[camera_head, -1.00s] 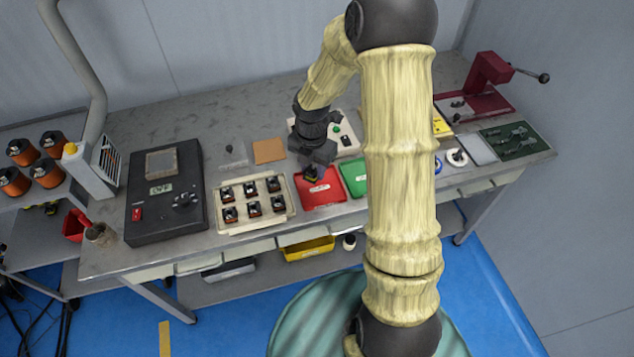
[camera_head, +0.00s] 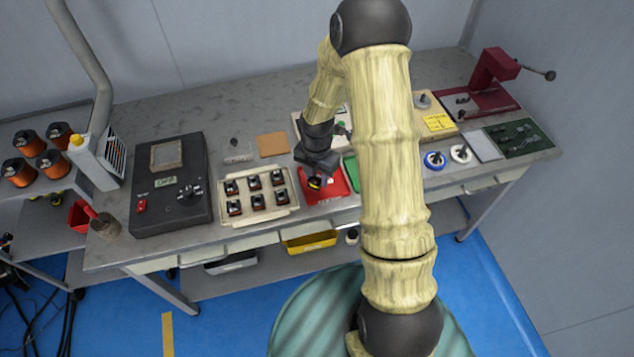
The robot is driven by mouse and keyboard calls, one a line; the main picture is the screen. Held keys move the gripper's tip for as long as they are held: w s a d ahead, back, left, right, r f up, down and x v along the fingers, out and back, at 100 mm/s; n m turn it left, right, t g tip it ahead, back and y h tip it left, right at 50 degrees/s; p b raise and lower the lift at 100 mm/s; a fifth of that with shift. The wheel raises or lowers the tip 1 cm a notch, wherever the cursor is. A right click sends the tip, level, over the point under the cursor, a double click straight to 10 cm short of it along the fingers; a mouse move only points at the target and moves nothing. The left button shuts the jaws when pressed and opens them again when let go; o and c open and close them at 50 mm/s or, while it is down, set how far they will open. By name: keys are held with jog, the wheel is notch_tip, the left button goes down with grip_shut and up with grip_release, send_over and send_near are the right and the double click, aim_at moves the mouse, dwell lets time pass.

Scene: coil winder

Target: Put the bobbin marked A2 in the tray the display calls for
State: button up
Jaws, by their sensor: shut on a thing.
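My gripper (camera_head: 316,168) is over the red tray (camera_head: 331,194), its jaws pointing down and shut on a small dark bobbin (camera_head: 316,183) with a bit of yellow. The bobbin is over the tray; I cannot tell whether it touches the bottom. Its mark is too small to read. A green tray (camera_head: 351,170) stands just right of the red one, mostly hidden behind my arm. A cream rack (camera_head: 267,211) left of the red tray holds several dark bobbins. The black box has a small display (camera_head: 165,182) that seems to read OFF.
The black box (camera_head: 170,215) stands left of the rack. A brown pad (camera_head: 272,144) lies behind it. Right of my arm are blue (camera_head: 434,159) and white (camera_head: 461,153) ring-shaped items, a yellow note (camera_head: 438,122) and a maroon hand-cranked machine (camera_head: 492,80).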

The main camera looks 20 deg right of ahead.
aim_at(317, 184)
jog(key=shift+f, duration=1.85)
jog(key=shift+f, duration=0.1)
jog(key=shift+f, duration=0.1)
jog(key=o, duration=0.8)
jog(key=shift+c, duration=0.2)
notch_tip(317, 184, up, 12)
jog(key=shift+r, duration=0.2)
